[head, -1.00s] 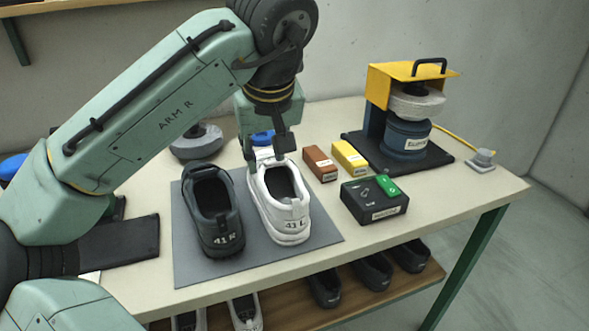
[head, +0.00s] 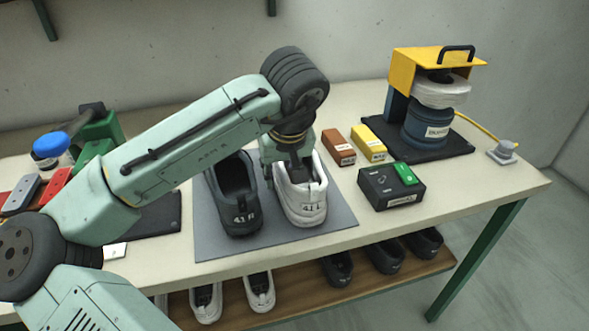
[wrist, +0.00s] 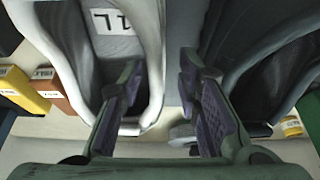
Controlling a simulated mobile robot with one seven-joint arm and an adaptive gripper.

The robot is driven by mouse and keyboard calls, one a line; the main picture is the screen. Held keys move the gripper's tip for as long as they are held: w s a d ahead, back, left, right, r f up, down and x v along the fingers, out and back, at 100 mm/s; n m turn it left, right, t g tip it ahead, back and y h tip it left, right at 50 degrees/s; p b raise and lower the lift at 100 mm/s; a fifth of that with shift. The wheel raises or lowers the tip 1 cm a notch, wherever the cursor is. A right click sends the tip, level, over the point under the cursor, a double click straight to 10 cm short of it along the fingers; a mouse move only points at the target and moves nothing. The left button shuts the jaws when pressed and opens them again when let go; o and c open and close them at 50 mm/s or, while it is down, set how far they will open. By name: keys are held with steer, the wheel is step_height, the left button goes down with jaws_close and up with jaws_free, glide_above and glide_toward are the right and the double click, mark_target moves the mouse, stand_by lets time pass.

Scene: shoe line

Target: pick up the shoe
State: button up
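The white shoe (head: 305,213), labelled "41 L", stands upright on the grey mat (head: 220,250) on the table. A dark grey shoe (head: 241,222), labelled "41 R", stands just left of it. My gripper (head: 296,177) points down at the white shoe's opening in the head view; its fingertips are partly hidden there. In the wrist view my gripper (wrist: 160,80) has its fingers apart. One finger is over the inside of the white shoe (wrist: 75,35), the other on the side of the dark shoe (wrist: 235,35). The white shoe's side wall lies between them; contact is unclear.
An orange box (head: 339,147), a yellow box (head: 368,145) and a black box with a green button (head: 392,187) stand right of the mat. A yellow-topped machine (head: 428,125) is at the back right. More shoes sit on the lower shelf (head: 300,285).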

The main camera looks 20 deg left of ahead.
steer(key=shift+c, duration=0.3)
jaws_close()
stand_by(0.8)
